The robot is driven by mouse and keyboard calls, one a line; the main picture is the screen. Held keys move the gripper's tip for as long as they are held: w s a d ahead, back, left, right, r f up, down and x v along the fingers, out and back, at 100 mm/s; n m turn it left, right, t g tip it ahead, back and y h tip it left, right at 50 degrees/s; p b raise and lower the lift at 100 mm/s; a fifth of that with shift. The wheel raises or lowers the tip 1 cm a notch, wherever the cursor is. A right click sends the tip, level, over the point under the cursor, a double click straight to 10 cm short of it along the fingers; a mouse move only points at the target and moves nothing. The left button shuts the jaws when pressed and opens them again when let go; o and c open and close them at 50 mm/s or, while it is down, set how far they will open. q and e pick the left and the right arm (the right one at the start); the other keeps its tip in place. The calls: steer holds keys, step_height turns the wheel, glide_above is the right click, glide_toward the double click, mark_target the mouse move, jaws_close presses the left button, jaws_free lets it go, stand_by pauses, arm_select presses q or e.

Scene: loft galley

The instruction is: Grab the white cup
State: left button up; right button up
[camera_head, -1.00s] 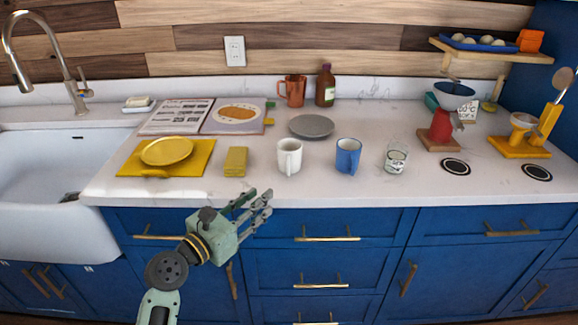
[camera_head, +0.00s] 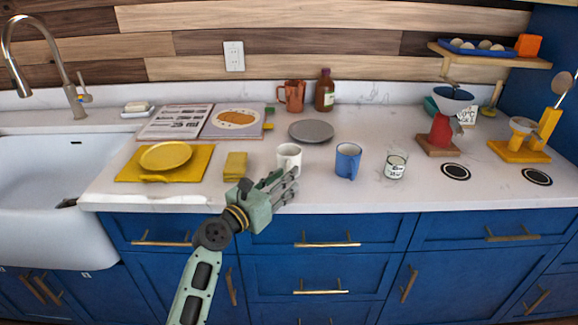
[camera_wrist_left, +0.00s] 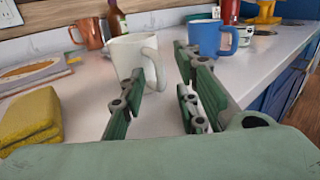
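The white cup (camera_head: 288,155) stands upright near the front of the counter, between the yellow sponge and the blue mug. Its lower part is partly behind my fingers in the head view. In the left wrist view the white cup (camera_wrist_left: 133,57) stands ahead, with its handle toward the right. My left gripper (camera_head: 284,182) is at the counter's front edge, just in front of the cup. Its fingers (camera_wrist_left: 160,95) are spread apart with nothing between them, and the cup is beyond them. My right gripper is not in view.
A blue mug (camera_head: 347,160) stands right of the cup, and a glass jar (camera_head: 395,166) further right. A yellow sponge (camera_head: 235,166) lies to the left. A grey plate (camera_head: 311,131) lies behind. An orange-brown mug (camera_head: 291,94) and a brown bottle (camera_head: 325,90) stand at the back.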

arm_select(q)
steer(key=shift+w+d, duration=0.2)
steer(key=shift+w, duration=0.05)
steer(key=shift+c, duration=0.2)
jaws_close()
steer(key=shift+r, duration=0.1)
